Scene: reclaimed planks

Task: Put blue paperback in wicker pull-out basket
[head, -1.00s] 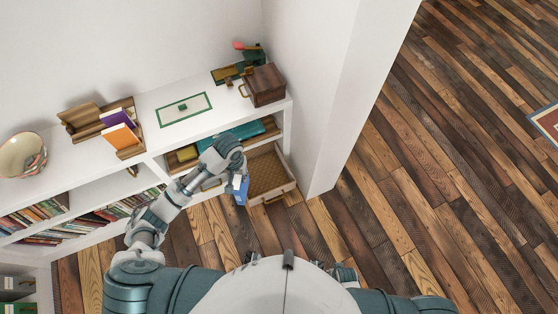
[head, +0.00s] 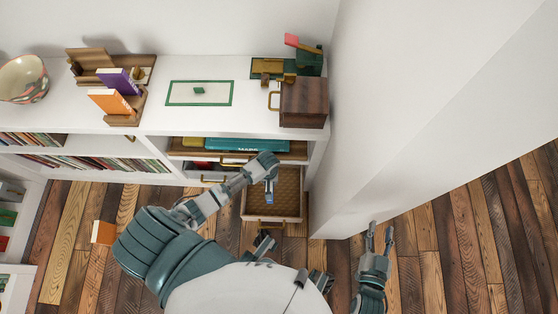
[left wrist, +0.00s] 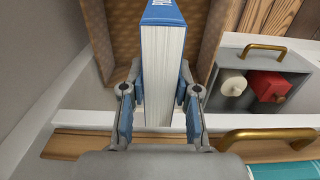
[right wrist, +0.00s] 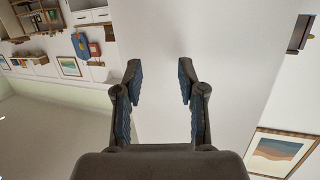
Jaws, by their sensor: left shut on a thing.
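The blue paperback (head: 269,198) is in my left gripper (head: 268,182), over the wicker pull-out basket (head: 289,192). In the left wrist view the blue paperback (left wrist: 163,60) stands on edge between the two fingers (left wrist: 160,105), its white page edges facing the camera. The wicker basket (left wrist: 110,20) is pulled out beneath and around it; I cannot tell how far the book is below the rim. My right gripper (head: 379,230) is open and empty beside the white wall, away from the shelf; its spread fingers show in the right wrist view (right wrist: 160,75).
A teal book (head: 240,145) lies on the shelf above. A wooden box (head: 303,103) and a book holder (head: 125,118) stand on top. The white wall (head: 400,130) closes the right side.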

